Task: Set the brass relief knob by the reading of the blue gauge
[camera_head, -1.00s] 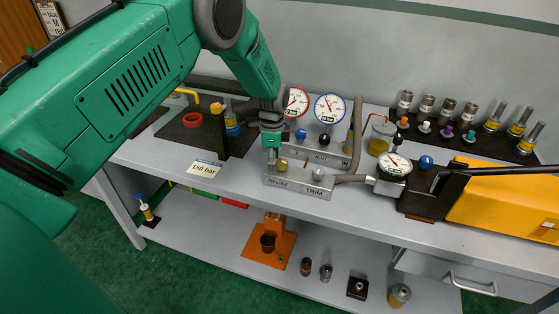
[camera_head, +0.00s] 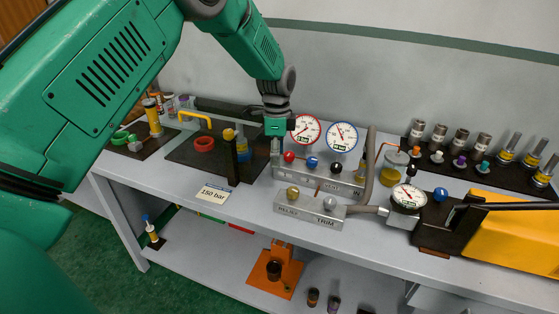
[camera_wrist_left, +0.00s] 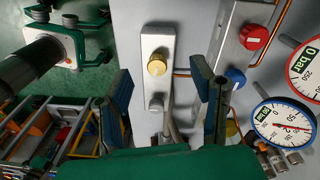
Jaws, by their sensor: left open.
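The brass relief knob (camera_head: 293,192) sits on the left of the grey block (camera_head: 310,209) marked RELIEF and TRIM, beside a silver trim knob (camera_head: 329,203). My left gripper (camera_head: 276,154) is open and empty, apart from the knob and up and left of it in the head view. In the left wrist view the brass knob (camera_wrist_left: 157,65) shows between the spread fingers (camera_wrist_left: 163,80). The blue gauge (camera_head: 343,137) stands behind the valve manifold; it also shows in the left wrist view (camera_wrist_left: 285,123), its small digits not clearly readable.
A red gauge (camera_head: 306,130) stands beside the blue one; its window reads 0 bar in the wrist view. The manifold carries red, blue and black knobs (camera_head: 312,163). A card (camera_head: 214,194) reads 150 bar. A white gauge (camera_head: 408,197) and hose stand right of the relief block.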

